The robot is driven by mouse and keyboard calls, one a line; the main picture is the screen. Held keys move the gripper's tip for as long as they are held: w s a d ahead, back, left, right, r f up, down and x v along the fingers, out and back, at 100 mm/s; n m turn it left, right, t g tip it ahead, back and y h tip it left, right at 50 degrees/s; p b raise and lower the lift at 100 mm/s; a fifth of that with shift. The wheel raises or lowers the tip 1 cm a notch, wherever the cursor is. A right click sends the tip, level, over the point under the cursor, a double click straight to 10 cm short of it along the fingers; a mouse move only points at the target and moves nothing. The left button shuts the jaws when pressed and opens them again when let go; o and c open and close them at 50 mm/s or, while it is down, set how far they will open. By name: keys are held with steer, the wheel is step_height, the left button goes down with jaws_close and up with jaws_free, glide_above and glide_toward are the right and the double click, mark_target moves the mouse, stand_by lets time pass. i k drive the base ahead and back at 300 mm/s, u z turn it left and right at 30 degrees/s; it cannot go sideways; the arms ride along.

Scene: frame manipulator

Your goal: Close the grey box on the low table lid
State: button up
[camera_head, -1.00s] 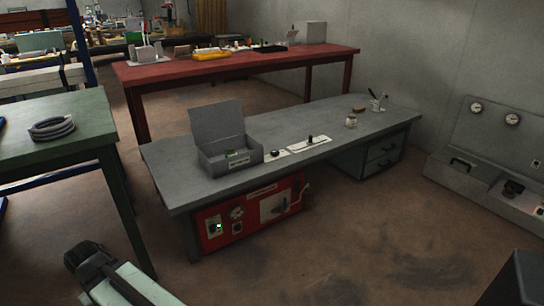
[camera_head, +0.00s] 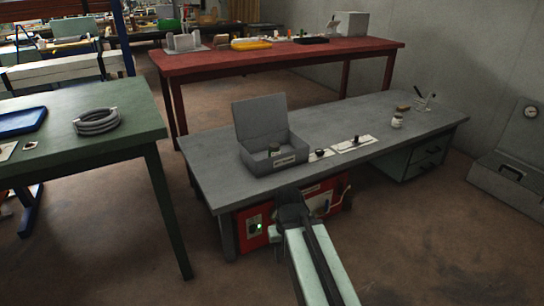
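The grey box (camera_head: 274,154) stands on the left part of the low grey table (camera_head: 390,143). Its lid (camera_head: 260,115) is raised upright at the back, so the box is open. A small object (camera_head: 274,148) shows inside it, and a white label is on its front. My arm reaches up from the bottom of the view, and its dark end with my gripper (camera_head: 291,197) is in front of the table's near edge, below and apart from the box. The fingers cannot be made out.
Switches on white plates (camera_head: 352,144) lie right of the box, with a small jar (camera_head: 397,121) farther right. A red panel (camera_head: 252,222) is under the table's front. A green table (camera_head: 80,150) with a coiled hose (camera_head: 97,121) stands left. A red table (camera_head: 280,55) stands behind.

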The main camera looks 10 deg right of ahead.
mark_target(254, 117)
steer(key=z, duration=0.15)
steer(key=i, duration=0.85)
